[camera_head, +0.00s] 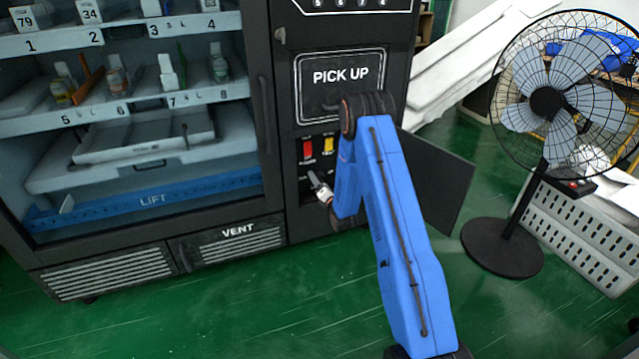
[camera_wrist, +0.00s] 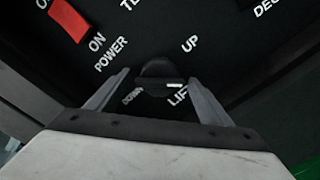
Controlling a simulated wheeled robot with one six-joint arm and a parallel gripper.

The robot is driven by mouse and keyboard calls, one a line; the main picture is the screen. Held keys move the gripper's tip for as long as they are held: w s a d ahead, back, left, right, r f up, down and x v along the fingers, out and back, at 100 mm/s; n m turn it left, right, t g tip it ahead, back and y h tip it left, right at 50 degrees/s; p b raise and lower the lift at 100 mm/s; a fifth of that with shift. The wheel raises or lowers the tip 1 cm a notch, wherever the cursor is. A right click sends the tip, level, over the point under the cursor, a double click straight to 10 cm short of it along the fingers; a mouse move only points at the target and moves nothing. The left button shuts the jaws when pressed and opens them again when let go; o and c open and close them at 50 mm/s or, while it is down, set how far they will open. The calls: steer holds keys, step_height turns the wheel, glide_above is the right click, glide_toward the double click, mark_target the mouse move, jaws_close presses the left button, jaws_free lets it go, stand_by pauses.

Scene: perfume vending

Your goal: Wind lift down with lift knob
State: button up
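The black lift knob (camera_wrist: 157,72) sits on the dark control panel in the wrist view, beside the words UP, DOWN and LIFT. A short white mark shows on its right side. My gripper (camera_wrist: 157,95) is open, with one finger to the left and one to the right of the knob; I cannot tell if they touch it. In the head view my gripper (camera_head: 320,188) is at the lower control panel, and the knob cannot be made out there. The lift is a white platform (camera_head: 62,180) above a blue bar marked LIFT (camera_head: 195,190), low behind the glass.
A red switch (camera_wrist: 70,20) marked ON and POWER is at the upper left of the wrist view. A yellow switch (camera_head: 328,144) shows in the head view. The panel's black door (camera_head: 440,185) hangs open to the right. A fan (camera_head: 548,105) stands farther right.

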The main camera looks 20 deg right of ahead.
steer(key=s, duration=1.7)
steer(key=shift+s, duration=0.2)
